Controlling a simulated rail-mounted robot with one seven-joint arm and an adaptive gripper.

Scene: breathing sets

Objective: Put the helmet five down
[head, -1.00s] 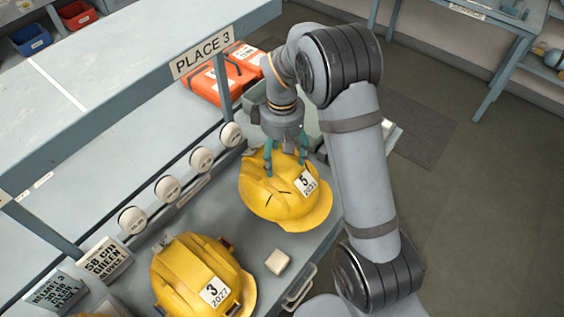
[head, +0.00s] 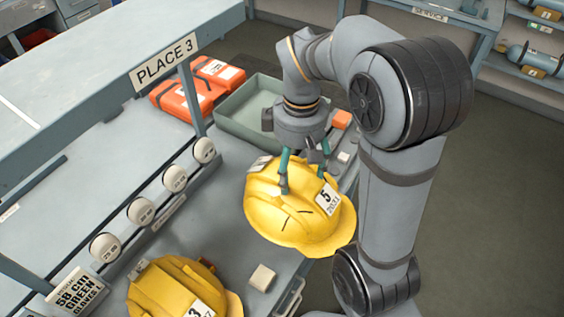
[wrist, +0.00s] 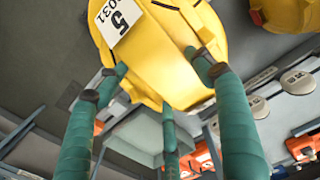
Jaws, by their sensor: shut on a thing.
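The yellow helmet five (head: 297,212) has a white label reading 5 over 2031. My gripper (head: 303,180) has its teal fingers shut on the top of its shell. The helmet hangs over the right part of the bench, and I cannot tell exactly how high above it. In the wrist view the helmet (wrist: 165,45) fills the upper middle, with the finger pads against its shell and bench things showing beyond it. Its underside is hidden.
Helmet three (head: 175,292) is on the bench at lower left, beside a small pale block (head: 262,278). A grey-green tray (head: 235,133) and orange cases (head: 190,98) lie behind. Round white discs (head: 141,211) line the shelf edge. A "PLACE 3" sign (head: 164,63) hangs above.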

